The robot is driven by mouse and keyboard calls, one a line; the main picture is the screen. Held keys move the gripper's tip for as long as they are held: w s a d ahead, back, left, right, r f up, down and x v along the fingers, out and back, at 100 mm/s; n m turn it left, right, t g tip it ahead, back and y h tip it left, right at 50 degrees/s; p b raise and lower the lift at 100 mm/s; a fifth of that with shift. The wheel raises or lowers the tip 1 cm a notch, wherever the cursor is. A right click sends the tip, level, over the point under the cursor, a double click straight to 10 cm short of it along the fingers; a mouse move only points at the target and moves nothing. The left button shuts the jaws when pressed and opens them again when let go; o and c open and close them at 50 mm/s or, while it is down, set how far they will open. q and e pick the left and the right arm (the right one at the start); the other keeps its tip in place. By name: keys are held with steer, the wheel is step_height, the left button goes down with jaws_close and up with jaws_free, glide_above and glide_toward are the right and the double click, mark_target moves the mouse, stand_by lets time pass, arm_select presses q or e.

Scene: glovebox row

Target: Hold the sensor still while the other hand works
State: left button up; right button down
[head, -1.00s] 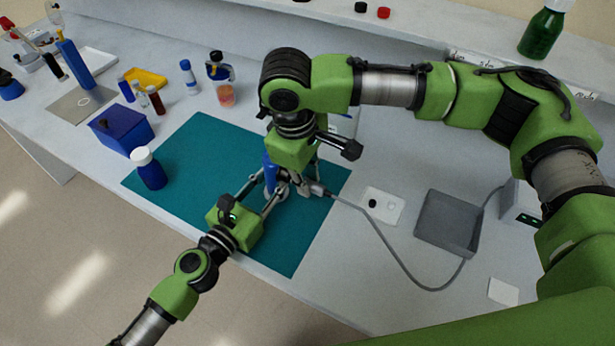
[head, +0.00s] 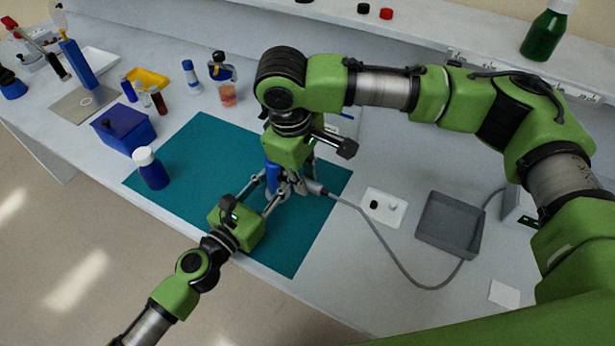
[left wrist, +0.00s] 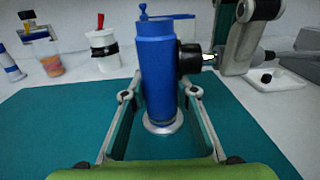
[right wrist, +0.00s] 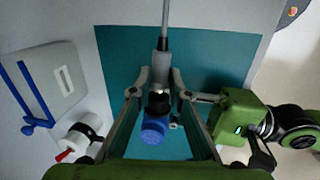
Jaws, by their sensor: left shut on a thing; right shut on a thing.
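The sensor is an upright blue cylinder (left wrist: 157,85) with a black side port (left wrist: 190,60) and a silver foot on the teal mat. It also shows in the head view (head: 272,177), partly hidden by my right gripper. My left gripper (left wrist: 160,95) is shut on the sensor's body, one finger on each side. My right gripper (right wrist: 160,90) is shut on a grey cable connector (right wrist: 162,68), which lines up with the black port. A bright metal piece shows between port and connector in the left wrist view. I cannot tell how far they are joined.
The cable (head: 385,250) loops right past a grey tray (head: 448,226) to a box (head: 519,208). A small white tray (head: 383,206) holds a black cap. A white-capped blue bottle (head: 151,168) and blue box (head: 124,130) stand left. The teal mat (head: 200,160) has free room.

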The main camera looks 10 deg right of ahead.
steer(key=shift+w+a, duration=0.6)
steer(key=shift+a, duration=0.2)
steer(key=c, duration=1.8)
jaws_free()
steer(key=shift+r, duration=0.1)
steer(key=r, duration=0.4)
steer(key=a+r, duration=0.1)
steer(key=r, duration=0.2)
steer(key=s+r, duration=0.1)
steer(key=r, duration=0.3)
steer(key=shift+s+a+r, duration=0.1)
steer(key=shift+a+r, duration=0.15)
steer(key=shift+r, duration=0.1)
